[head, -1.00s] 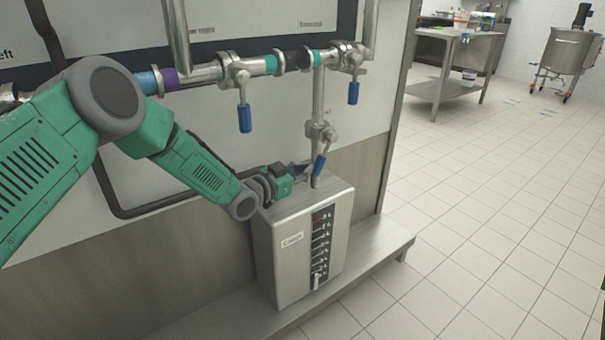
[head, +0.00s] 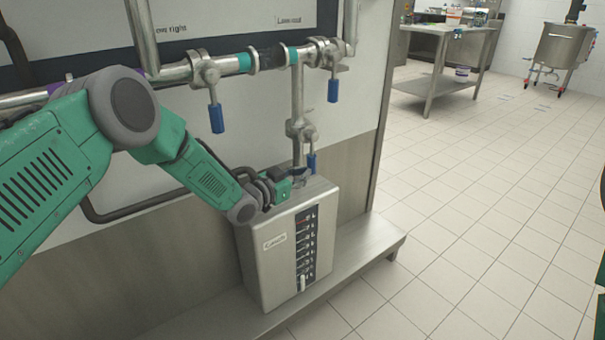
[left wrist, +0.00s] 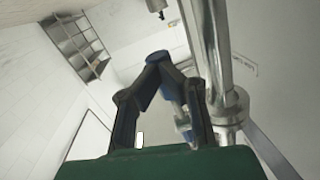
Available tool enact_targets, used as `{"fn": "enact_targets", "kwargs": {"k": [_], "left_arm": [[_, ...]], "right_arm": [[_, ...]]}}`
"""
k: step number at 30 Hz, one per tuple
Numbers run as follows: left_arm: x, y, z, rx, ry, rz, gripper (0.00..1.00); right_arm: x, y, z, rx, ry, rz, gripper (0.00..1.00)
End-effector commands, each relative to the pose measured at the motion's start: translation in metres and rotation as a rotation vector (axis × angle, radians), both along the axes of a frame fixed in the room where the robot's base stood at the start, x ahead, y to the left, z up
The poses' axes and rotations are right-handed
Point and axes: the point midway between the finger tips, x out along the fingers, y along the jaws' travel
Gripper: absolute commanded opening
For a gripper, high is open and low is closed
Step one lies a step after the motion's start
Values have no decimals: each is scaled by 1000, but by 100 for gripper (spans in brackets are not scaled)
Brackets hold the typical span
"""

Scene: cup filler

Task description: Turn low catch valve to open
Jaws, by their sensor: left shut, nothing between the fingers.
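The low catch valve (head: 299,130) sits on the vertical pipe just above the steel catch box (head: 275,245). Its blue handle (head: 311,162) hangs almost straight down, tilted slightly right. My left gripper (head: 299,174) is low beside the pipe, at the box top and just below the handle. The left wrist view shows its fingers (left wrist: 158,60) shut with their tips together, near the steel pipe (left wrist: 212,60). A blue part (left wrist: 170,88) shows behind the fingers. Whether the gripper touches the handle I cannot tell. My right gripper is out of view.
Two more blue-handled valves (head: 215,116) (head: 333,88) hang from the horizontal pipe above. A steel ledge (head: 365,255) runs under the box. A steel table (head: 440,65) and a wheeled vat (head: 562,45) stand far back. The tiled floor at right is clear.

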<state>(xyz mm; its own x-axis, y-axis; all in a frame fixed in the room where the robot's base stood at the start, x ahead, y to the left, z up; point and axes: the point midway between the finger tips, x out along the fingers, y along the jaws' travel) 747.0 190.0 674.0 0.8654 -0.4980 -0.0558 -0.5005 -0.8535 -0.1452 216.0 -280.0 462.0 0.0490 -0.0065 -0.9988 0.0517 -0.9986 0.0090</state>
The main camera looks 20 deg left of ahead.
Motion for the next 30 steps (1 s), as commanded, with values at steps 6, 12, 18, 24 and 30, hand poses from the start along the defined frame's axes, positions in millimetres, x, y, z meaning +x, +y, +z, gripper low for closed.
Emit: {"fn": "enact_targets", "kwargs": {"k": [6,12,18,24,30], "left_arm": [[0,-1,1,-3,-3,-4,0],[-1,-1,2,-2,-4,-4,0],[-18,11,2,-2,-1,-2,0],[-55,33,4,-4,0,-1,0],[-87,52,4,-3,2,-1,0]], "right_arm": [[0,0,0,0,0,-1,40],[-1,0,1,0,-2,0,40],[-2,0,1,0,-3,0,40],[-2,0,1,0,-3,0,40],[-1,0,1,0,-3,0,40]]}}
